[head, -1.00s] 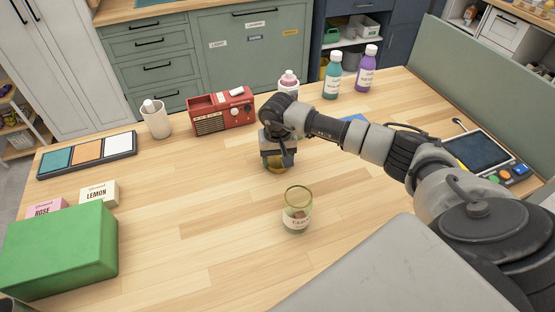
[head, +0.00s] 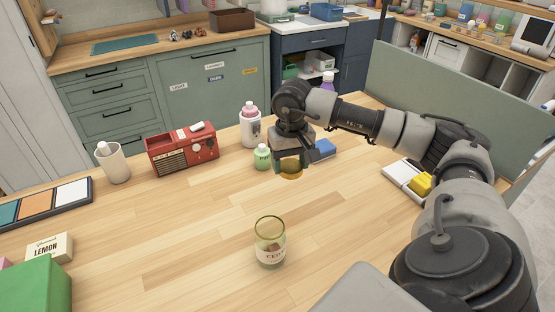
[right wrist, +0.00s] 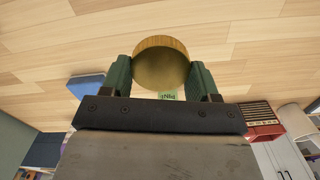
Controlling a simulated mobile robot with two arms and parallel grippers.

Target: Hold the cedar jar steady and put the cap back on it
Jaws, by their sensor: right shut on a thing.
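The glass cedar jar (head: 270,250) stands upright and open on the wooden table, in the near middle of the head view. Some brown matter shows inside, and its label is partly readable. My right gripper (head: 291,168) is shut on the round wood-and-gold cap (head: 291,174), beyond the jar and a little to its right, apart from it. In the right wrist view the cap (right wrist: 161,62) sits between the two dark green fingers (right wrist: 161,80). My left gripper is not in view, and nothing holds the jar.
A small green bottle (head: 262,158), a white pink-topped bottle (head: 250,128) and a red radio (head: 182,150) stand left of my right gripper. A blue block (head: 325,149) lies to its right. A lemon box (head: 49,247) is far left. The table around the jar is clear.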

